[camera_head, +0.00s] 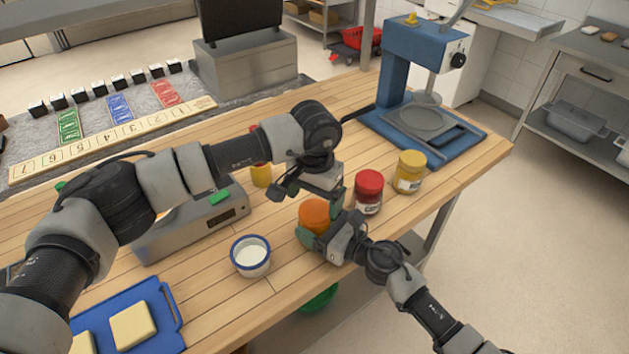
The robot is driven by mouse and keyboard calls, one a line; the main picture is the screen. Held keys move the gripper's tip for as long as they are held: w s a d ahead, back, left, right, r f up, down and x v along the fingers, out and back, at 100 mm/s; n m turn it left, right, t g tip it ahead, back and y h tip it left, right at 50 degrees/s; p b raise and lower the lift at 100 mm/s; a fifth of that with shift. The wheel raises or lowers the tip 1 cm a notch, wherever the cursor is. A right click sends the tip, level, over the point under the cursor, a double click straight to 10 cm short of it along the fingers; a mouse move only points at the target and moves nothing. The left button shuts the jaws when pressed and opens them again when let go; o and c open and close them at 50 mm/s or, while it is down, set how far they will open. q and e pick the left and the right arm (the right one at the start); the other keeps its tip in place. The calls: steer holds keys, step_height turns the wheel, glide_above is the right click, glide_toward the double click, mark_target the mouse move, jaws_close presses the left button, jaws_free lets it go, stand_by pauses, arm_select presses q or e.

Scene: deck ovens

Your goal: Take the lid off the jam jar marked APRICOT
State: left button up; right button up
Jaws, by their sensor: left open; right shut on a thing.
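An orange-topped jar (314,213) stands near the front edge of the wooden table. No label shows on it, so I cannot read APRICOT. My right gripper (320,222) comes from the front right and is shut on this jar, with its dark green finger pads on either side. My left gripper (304,196) is open, just above and behind the jar's top, and partly hides it. I cannot tell whether its fingers touch the lid. A red jar (369,190) and a yellow jar (410,171) stand to the right, both with lids on and pale labels.
A white cup with a blue rim (250,256) stands left of the jar. A grey scale (190,222) is behind it, near a yellow container (261,175). A blue board (160,325) lies front left. A blue press-like machine (425,110) stands back right.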

mark_target(315, 212)
arm_select(q)
steer(key=shift+f, duration=1.35)
